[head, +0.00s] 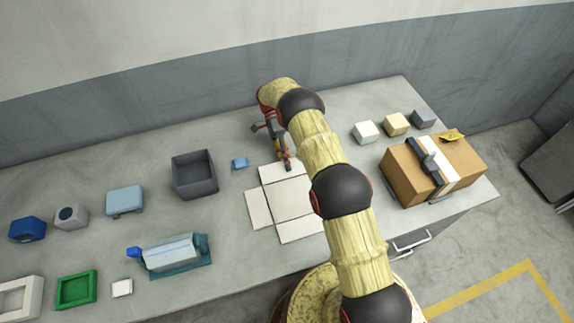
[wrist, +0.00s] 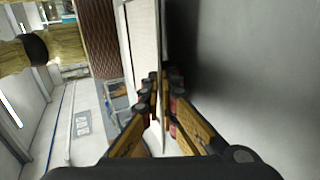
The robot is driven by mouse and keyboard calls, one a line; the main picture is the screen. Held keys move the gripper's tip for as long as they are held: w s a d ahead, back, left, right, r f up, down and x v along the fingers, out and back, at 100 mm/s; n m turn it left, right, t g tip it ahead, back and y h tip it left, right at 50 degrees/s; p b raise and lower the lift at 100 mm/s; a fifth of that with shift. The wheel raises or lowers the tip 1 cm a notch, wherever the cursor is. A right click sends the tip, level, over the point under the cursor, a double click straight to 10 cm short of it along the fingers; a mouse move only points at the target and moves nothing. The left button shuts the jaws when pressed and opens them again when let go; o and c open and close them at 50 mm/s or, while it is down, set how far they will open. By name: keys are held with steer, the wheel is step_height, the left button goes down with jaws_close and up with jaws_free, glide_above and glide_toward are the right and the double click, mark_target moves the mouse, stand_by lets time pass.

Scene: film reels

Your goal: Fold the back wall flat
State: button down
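A white folding carton (head: 292,199) lies on the grey bench, its panels spread around a square middle panel. The left (head: 258,209) and front (head: 300,230) panels look flat; my arm hides part of the right side. The back wall (head: 270,174) is at the far edge, foreshortened, so its exact tilt is unclear. My gripper (head: 287,166) is at this back wall. In the wrist view a thin white panel (wrist: 143,35) runs between the fingers of my gripper (wrist: 162,78), which look closed on it from both sides.
A dark open bin (head: 194,190) and a small blue block (head: 240,163) stand left of the carton. Small blocks (head: 396,124) and a taped cardboard box (head: 405,180) are to the right. A teal-based device (head: 172,256) sits front left. The wall rises behind the bench.

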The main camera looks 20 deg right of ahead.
steer(key=c, duration=2.4)
jaws_free()
steer(key=o, duration=0.3)
steer(key=shift+r, duration=0.1)
